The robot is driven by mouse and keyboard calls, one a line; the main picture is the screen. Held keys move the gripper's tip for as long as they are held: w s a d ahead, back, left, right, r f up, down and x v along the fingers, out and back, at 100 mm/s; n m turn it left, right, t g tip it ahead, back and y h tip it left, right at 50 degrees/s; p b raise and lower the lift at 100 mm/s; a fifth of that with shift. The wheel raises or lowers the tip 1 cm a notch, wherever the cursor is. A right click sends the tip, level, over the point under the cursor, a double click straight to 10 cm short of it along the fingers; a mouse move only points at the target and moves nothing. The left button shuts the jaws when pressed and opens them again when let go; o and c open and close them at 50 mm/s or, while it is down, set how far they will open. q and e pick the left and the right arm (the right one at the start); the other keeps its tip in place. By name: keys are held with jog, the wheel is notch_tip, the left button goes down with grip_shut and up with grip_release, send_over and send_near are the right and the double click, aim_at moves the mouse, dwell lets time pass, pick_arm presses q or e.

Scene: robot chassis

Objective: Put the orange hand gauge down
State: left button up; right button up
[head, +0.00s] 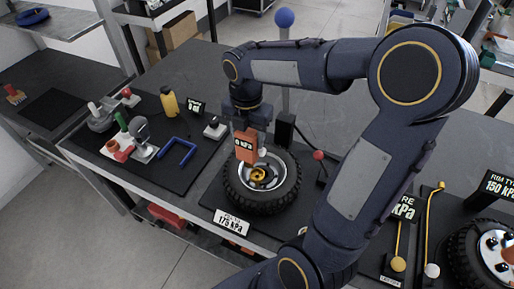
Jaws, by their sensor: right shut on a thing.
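The orange hand gauge (246,148) is upright, with a readout of 0 kPa facing me. My right gripper (248,130) points down from above and is shut on its top. The gauge hangs in front of the rear part of a black tyre with a silver rim (262,190), which lies on the bench. I cannot tell whether the gauge touches the tyre. My left gripper is not in view.
A white sign (231,222) reading 175 kPa stands before the tyre. Left on a dark mat (185,178) are a blue U-shaped piece (177,150), a yellow bottle (169,103) and other tools. A second tyre (470,255) lies at right. Grey bench is bare behind.

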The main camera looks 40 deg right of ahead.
aim_at(257, 151)
jog(key=shift+s+d+f, duration=0.35)
jog(key=shift+f, duration=0.2)
jog(key=shift+s+d+f, duration=0.3)
jog(key=shift+f, duration=0.25)
jog(key=shift+s+d+f, duration=0.15)
jog(key=shift+f, duration=1.65)
jog(key=shift+f, duration=0.2)
jog(key=o, duration=1.6)
jog(key=shift+c, duration=0.2)
